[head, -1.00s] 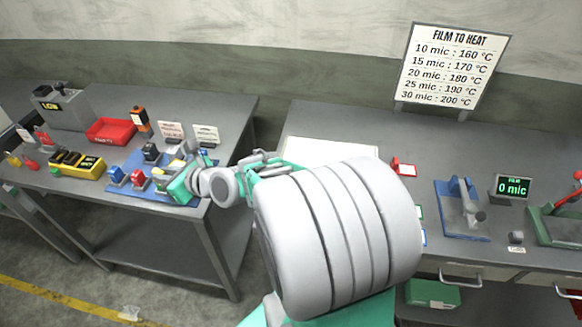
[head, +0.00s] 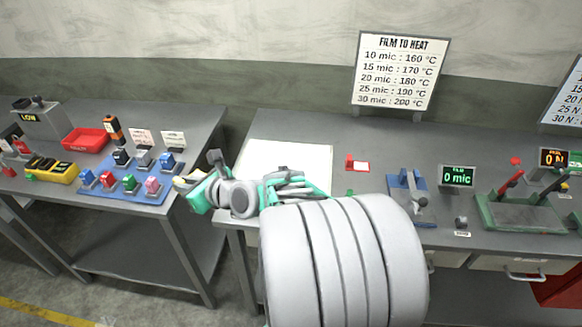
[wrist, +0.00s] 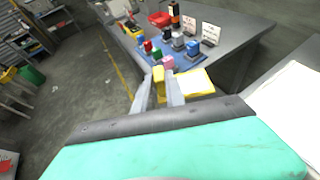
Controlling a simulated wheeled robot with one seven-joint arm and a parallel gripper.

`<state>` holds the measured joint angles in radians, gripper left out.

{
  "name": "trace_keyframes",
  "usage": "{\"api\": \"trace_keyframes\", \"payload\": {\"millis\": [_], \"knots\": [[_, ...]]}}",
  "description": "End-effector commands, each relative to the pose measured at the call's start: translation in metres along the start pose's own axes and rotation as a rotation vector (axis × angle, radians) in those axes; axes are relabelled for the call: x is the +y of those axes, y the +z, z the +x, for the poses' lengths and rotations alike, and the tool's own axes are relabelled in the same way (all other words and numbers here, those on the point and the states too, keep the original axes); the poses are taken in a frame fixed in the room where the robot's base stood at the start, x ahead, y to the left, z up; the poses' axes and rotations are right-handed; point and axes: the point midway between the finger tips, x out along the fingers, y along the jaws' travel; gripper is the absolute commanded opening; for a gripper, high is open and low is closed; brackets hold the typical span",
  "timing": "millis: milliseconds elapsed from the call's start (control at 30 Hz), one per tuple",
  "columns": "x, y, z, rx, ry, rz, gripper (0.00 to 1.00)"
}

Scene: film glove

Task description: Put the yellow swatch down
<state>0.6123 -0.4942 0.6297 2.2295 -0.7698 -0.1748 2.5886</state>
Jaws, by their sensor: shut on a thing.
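The yellow swatch (wrist: 194,83) shows in the wrist view as a yellow piece between my fingers with a flat yellow-edged sheet reaching to the right. My gripper (wrist: 159,84) is shut on it. In the head view my gripper (head: 186,183) is just right of the blue board, near the gap between the two tables. Only a little of the yellow swatch (head: 180,182) shows there, at the fingertips; my wrist hides the rest.
The blue board (head: 115,172) on the left table holds several coloured blocks. A white sheet (head: 290,160) lies bare on the right table. A small red-framed card (head: 358,166), a blue device (head: 405,183) and a green device (head: 520,212) stand farther right.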

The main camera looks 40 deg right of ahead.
Motion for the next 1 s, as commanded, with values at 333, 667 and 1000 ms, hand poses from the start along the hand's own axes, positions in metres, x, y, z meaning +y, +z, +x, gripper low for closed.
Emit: {"api": "trace_keyframes", "payload": {"millis": [333,667,1000], "knots": [[-0.137,-0.037,-0.121,-0.006,-0.276,0.113,0.00],[-0.176,-0.049,-0.136,-0.002,-0.324,0.129,0.00],[-0.251,-0.084,-0.073,0.000,-0.327,0.132,0.00]]}}
